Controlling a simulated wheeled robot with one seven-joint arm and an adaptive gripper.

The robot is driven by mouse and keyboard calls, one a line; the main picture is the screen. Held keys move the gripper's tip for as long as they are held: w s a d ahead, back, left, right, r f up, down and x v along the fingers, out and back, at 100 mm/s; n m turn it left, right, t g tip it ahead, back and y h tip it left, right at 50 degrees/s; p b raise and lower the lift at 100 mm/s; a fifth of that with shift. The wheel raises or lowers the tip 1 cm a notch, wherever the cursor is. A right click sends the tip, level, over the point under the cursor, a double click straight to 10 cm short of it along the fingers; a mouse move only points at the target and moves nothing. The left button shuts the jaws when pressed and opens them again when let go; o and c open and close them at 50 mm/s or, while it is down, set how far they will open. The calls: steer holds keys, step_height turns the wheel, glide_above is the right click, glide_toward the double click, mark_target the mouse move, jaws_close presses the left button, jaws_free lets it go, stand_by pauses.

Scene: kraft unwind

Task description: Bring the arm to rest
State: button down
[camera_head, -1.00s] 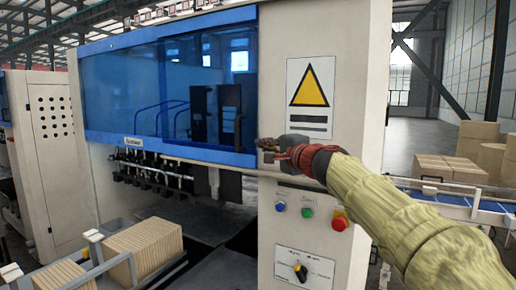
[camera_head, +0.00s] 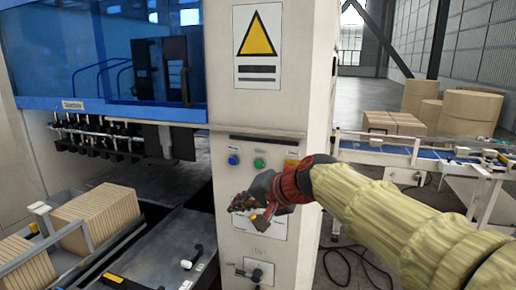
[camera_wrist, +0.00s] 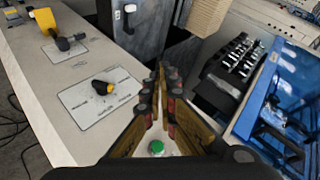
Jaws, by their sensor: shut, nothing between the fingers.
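My gripper (camera_head: 246,206) is at the end of my arm, which reaches in from the right in the head view. It hangs in front of the machine's control panel (camera_head: 226,160), below the row of buttons. In the wrist view my gripper (camera_wrist: 161,72) has its two fingers drawn together at the tips with nothing between them. A green button (camera_wrist: 156,147) shows between the finger bases there. A rotary knob (camera_wrist: 102,87) sits on a white plate to the left of the fingers.
A blue machine window (camera_head: 110,55) is at upper left. Stacked cardboard (camera_head: 95,218) lies in a tray at lower left. A blue conveyor (camera_head: 400,152) with cartons (camera_head: 393,122) and kraft rolls (camera_head: 470,112) stands at right. Open floor lies behind it.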

steer(key=s+d+f+n+g+h+b, duration=0.1)
steer(key=s+d+f+h, duration=0.3)
steer(key=s+d+f, duration=0.7)
steer(key=s+d+f+n+g+h+b, duration=0.1)
steer(key=s+d+f+n+h+b, duration=0.1)
steer(key=s+d+f, duration=0.9)
steer(key=s+d+h+b, duration=0.1)
steer(key=s+d, duration=0.1)
steer(key=s, duration=0.5)
steer(key=shift+h+b, duration=0.3)
steer(key=shift+h, duration=0.1)
steer(key=shift+s, duration=0.1)
